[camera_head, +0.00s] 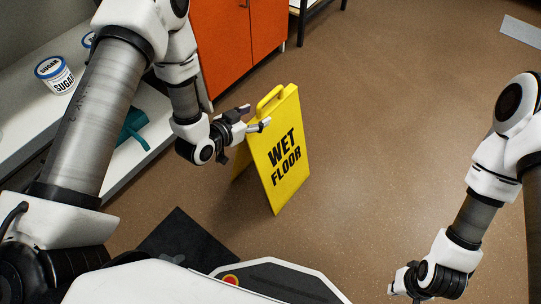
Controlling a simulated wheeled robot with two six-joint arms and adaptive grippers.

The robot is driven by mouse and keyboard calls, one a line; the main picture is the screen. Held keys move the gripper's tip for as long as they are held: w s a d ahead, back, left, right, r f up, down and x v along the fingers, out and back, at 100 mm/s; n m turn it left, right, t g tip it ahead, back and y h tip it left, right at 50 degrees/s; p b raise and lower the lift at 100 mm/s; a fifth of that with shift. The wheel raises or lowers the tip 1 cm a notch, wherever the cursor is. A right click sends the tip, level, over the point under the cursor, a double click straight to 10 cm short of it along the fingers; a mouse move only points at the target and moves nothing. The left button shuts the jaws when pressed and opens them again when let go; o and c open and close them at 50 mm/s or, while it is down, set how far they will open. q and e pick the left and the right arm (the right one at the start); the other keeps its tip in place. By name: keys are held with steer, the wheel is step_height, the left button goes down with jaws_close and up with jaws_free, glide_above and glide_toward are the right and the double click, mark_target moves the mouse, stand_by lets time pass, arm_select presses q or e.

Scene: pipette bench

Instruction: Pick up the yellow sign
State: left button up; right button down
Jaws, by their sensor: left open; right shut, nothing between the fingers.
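The yellow sign (283,156) reads "WET FLOOR" and stands upright as an A-frame on the brown floor, with a handle loop at its top. My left gripper (254,116) is open beside the upper left edge of the sign, just below the handle. One fingertip overlaps the sign's front face in the picture; I cannot tell whether it touches. My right gripper (397,283) is shut and empty at the bottom right, well away from the sign.
An orange cabinet (238,40) stands behind the sign. White shelves (22,110) on the left hold a sugar tub (55,75) and a teal object (133,124). A dark mat (187,243) lies on the floor near my base. The floor (400,130) right of the sign is clear.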

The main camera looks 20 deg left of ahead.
mark_target(267, 110)
arm_select(q)
steer(key=b+x, duration=0.2)
steer(key=x, duration=0.4)
steer(key=shift+w+f+b, duration=0.2)
steer(key=shift+b, duration=0.15)
steer(key=shift+r, duration=0.15)
jaws_close()
